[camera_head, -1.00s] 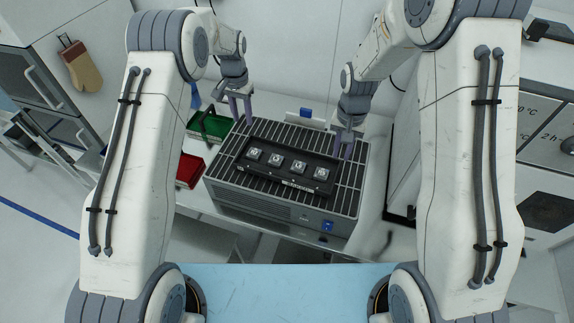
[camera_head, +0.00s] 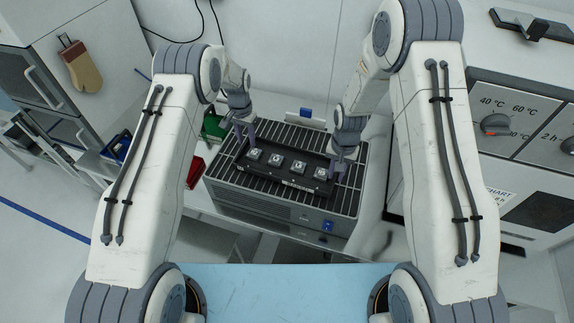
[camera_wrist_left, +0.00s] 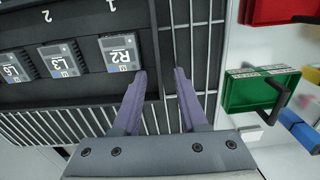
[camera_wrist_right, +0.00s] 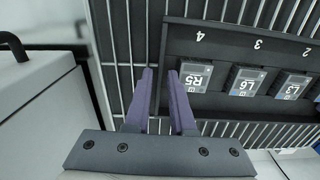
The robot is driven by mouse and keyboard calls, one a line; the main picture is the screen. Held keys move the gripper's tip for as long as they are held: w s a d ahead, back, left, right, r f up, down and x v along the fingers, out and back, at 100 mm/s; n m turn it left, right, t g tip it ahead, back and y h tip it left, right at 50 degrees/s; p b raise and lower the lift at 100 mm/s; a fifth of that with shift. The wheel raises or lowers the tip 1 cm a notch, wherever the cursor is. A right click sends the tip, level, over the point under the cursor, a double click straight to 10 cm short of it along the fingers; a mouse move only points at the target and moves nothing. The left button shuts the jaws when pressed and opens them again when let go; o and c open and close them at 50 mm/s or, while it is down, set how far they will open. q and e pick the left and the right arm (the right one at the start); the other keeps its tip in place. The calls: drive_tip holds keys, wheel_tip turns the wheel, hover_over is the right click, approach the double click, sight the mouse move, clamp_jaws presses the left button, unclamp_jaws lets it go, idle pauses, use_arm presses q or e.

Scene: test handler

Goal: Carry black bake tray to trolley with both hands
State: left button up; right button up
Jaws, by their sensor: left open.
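The black bake tray (camera_head: 263,171) lies on a slatted grey rack unit (camera_head: 215,160), with several labelled chips in a row. My left gripper (camera_head: 245,138) is open at the tray's left end. In the left wrist view its fingers (camera_wrist_left: 160,78) are apart, on either side of the tray's end wall. My right gripper (camera_head: 335,166) is at the right end. In the right wrist view its fingers (camera_wrist_right: 160,76) have a narrow gap at the tray's end edge. Whether they touch it is unclear. I cannot identify the trolley for certain.
A light blue flat surface (camera_head: 300,295) is in front, empty. A green bin (camera_head: 212,127) and a red bin (camera_head: 195,172) stand left of the rack. A white cabinet with temperature knobs (camera_head: 494,124) is on the right.

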use_arm(q)
drive_tip(key=shift+c, duration=0.3)
use_arm(e)
drive_tip(key=shift+c, duration=0.3)
use_arm(q)
drive_tip(key=c, duration=0.5)
use_arm(e)
clamp_jaws()
use_arm(q)
clamp_jaws()
